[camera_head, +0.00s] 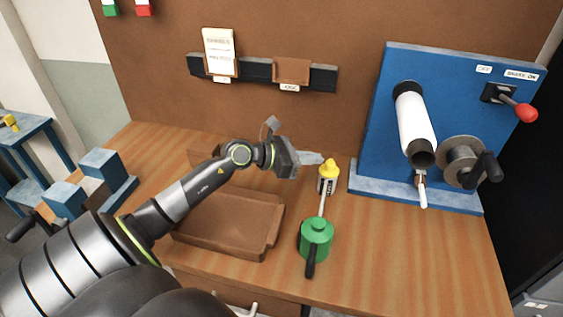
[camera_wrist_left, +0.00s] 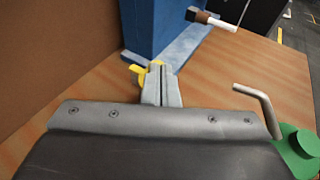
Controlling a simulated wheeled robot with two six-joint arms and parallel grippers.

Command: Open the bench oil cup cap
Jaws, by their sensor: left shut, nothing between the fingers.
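The bench oil cup (camera_head: 327,184) is a small pale cup with a dark band, standing on the bench. Its yellow cap (camera_head: 329,169) sits on top; I cannot tell whether the cap is fully down. My left gripper (camera_head: 317,158) comes in from the left, shut and empty, with its tips right beside the cap. In the left wrist view the shut fingers (camera_wrist_left: 162,88) partly cover the yellow cap (camera_wrist_left: 137,75), which shows past their left side and tip. Whether they touch it is unclear. The right gripper is not in view.
A green oil can (camera_head: 316,240) with a long spout stands in front of the cup. A brown tray (camera_head: 225,240) lies below my left arm. A blue machine panel (camera_head: 366,150) with a white roller and cranks stands right. Bench at front right is clear.

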